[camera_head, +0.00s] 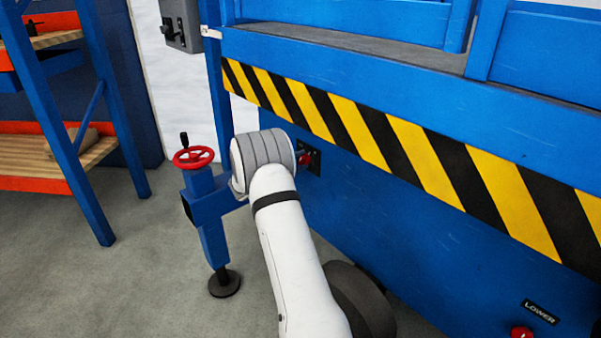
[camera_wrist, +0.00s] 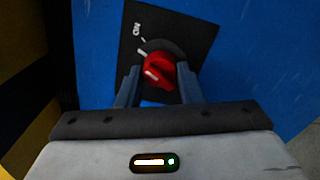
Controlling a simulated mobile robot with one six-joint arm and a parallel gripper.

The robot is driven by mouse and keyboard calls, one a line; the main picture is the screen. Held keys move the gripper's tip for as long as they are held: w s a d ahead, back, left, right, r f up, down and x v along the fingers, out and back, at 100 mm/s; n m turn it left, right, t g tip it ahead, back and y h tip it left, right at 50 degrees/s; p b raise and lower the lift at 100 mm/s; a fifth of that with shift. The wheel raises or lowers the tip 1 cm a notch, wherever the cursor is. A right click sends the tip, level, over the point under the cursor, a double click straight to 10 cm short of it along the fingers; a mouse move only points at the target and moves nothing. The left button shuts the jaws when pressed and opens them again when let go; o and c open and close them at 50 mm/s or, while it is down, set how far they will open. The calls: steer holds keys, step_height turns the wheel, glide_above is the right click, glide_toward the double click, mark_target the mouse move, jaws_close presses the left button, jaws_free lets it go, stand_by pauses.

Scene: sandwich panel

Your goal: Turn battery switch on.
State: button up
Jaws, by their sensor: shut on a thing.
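The battery switch is a red rotary knob (camera_wrist: 158,72) on a black plate (camera_wrist: 185,30) fixed to the blue panel. In the wrist view a white "ON" label (camera_wrist: 137,29) lies up and left of the knob, with small white marks below it. A white line shows on the knob's left part, apart from the label. My gripper (camera_wrist: 158,80) is shut on the knob, one finger on each side. In the head view the red knob (camera_head: 304,159) shows just right of my wrist, which hides my fingers.
A blue stabiliser leg with a red handwheel (camera_head: 193,157) stands left of my wrist. A yellow-and-black striped beam (camera_head: 375,137) overhangs the panel. A red button (camera_head: 521,332) under a "LOWER" label is at lower right. Shelving (camera_head: 60,155) stands at left.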

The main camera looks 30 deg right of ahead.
steer(key=shift+s+f+m+b, duration=0.1)
steer(key=shift+f+m+b, duration=0.05)
steer(key=shift+m+b, duration=0.7)
steer(key=shift+f+m+b, duration=0.1)
steer(key=shift+m+b, duration=0.55)
steer(key=shift+m, duration=0.4)
steer(key=shift+r, duration=0.1)
steer(key=o, duration=1)
steer(key=shift+r, duration=0.15)
steer(key=a+p, duration=0.1)
steer(key=a, duration=0.4)
steer(key=s+a+p, duration=0.1)
steer(key=a, duration=0.1)
steer(key=shift+a+p, duration=0.35)
steer(key=shift+a, duration=0.05)
